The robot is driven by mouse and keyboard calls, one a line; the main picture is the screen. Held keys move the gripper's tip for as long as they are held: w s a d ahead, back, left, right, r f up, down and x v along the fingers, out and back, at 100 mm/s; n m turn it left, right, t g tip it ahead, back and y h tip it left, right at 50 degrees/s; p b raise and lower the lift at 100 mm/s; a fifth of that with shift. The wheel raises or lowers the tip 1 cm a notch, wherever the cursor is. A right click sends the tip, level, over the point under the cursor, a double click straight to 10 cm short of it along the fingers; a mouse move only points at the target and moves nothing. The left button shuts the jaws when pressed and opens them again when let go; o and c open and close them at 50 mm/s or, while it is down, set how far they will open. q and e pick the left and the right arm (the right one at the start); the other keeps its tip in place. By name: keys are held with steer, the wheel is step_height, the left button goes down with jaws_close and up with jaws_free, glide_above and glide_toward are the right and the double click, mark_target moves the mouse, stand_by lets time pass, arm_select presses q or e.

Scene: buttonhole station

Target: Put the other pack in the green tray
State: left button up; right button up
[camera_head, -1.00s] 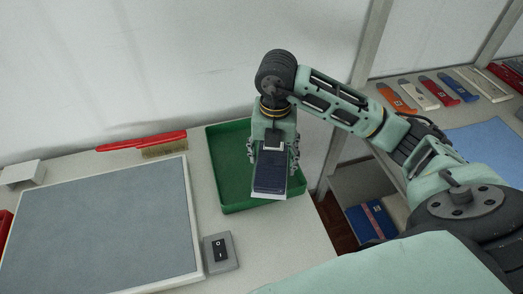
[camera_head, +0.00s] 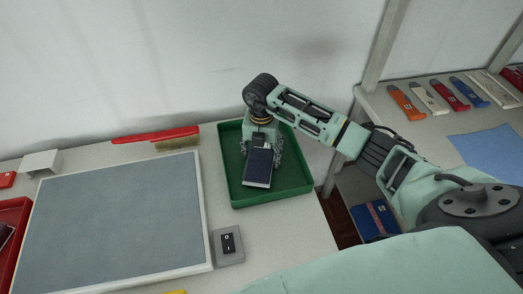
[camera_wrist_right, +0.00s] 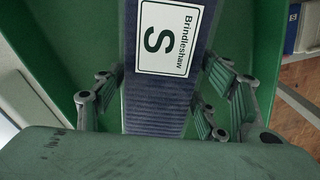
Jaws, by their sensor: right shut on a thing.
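A dark blue pack (camera_head: 258,168) with a pale lower edge is held by my right gripper (camera_head: 261,151). In the right wrist view the same pack (camera_wrist_right: 156,105) carries a white label reading "Brindleshaw S", and the fingers close on its two sides. The green tray (camera_head: 298,180) lies around and under the pack in the head view. The pack is within the tray's outline; I cannot tell whether it touches the floor. No other pack shows in the visible part of the tray. My left gripper is not in view.
A grey mat (camera_head: 115,225) with a pale frame covers the table's left. A switch box (camera_head: 228,244) sits near the tray's front left. A red brush (camera_head: 156,135) lies behind. A red tray (camera_head: 20,215) is cut off at left. A shelf rack with blue boxes (camera_head: 374,220) stands right.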

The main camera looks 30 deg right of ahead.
mark_target(261, 152)
steer(key=shift+f, duration=0.2)
steer(key=o, duration=1.3)
steer(key=shift+c, duration=0.2)
steer(key=shift+r, duration=0.2)
step_height(261, 152, up, 12)
steer(key=b, duration=0.2)
steer(key=shift+b, duration=0.35)
